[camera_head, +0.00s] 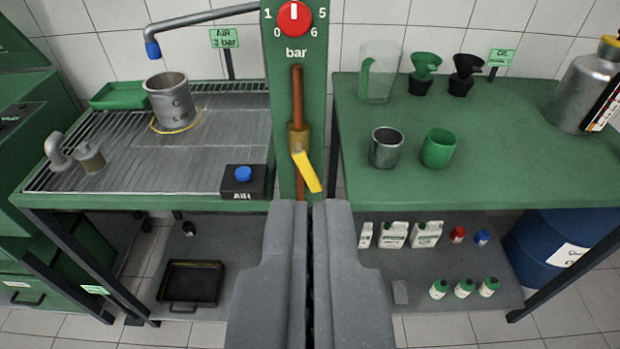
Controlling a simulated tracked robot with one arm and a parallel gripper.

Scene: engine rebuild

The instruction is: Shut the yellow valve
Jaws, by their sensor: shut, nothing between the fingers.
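The yellow valve handle (307,171) is a short flat lever on a brass valve body (298,138). The body sits on a vertical copper pipe (297,92) in front of a green post (272,60). The lever slants down and to the right, at an angle to the pipe. My gripper (309,204) is shut and empty, with its fingers side by side. In the picture its tips are just below the lever's lower end. I cannot tell whether they touch it.
A red dial (294,18) marked in bar is above the valve. Left is a grated bench (130,165) with a metal cylinder (172,100) and a blue-button box (243,180). Right is a green table (500,160) with a steel cup (386,148), green cup (438,148) and large metal canister (583,92).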

